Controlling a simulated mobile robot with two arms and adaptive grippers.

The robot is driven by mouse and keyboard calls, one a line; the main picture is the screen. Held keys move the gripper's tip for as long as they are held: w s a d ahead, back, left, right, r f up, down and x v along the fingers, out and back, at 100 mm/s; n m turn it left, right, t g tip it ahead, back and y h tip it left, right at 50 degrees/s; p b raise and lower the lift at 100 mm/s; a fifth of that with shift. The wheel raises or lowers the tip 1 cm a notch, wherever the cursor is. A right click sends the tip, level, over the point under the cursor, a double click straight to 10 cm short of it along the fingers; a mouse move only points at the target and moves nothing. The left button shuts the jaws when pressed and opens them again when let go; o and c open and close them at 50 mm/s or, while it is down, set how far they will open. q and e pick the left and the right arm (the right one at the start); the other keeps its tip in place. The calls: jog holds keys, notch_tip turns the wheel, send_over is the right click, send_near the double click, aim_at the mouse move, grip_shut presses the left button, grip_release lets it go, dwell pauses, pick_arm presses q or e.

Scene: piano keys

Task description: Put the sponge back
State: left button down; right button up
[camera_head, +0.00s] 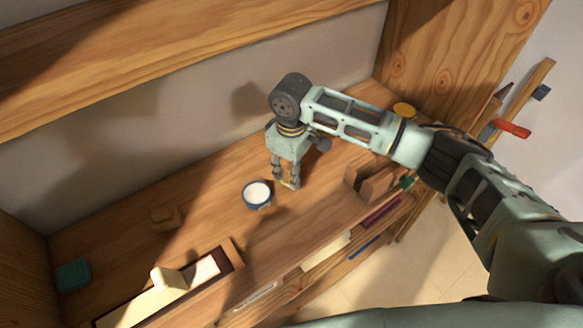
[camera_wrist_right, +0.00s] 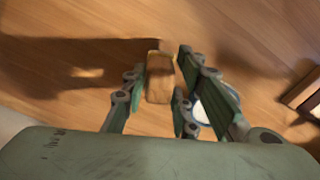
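A yellowish-brown block that looks like the sponge (camera_wrist_right: 159,78) lies between the fingers of my right gripper (camera_wrist_right: 163,72) in the right wrist view. A narrow strip of wood shows between the block and the right finger, so the gripper looks open around it. Contact on the left side is hard to tell. In the head view my right gripper (camera_head: 284,178) points down at the wooden surface, with a little of the block (camera_head: 292,183) showing at its tips. My left gripper is not in view.
A blue-rimmed cup with white contents (camera_head: 257,194) stands just left of the gripper. A brown block (camera_head: 165,217), a teal block (camera_head: 73,275) and a wooden tray (camera_head: 232,252) are farther left. A wooden holder (camera_head: 365,185) is at right. The back wall is close.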

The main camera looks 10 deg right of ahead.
jog(key=shift+o, duration=1.3)
notch_tip(320, 180, up, 7)
jog(key=shift+f+b, duration=0.1)
jog(key=shift+b, duration=0.65)
jog(key=shift+r, duration=0.5)
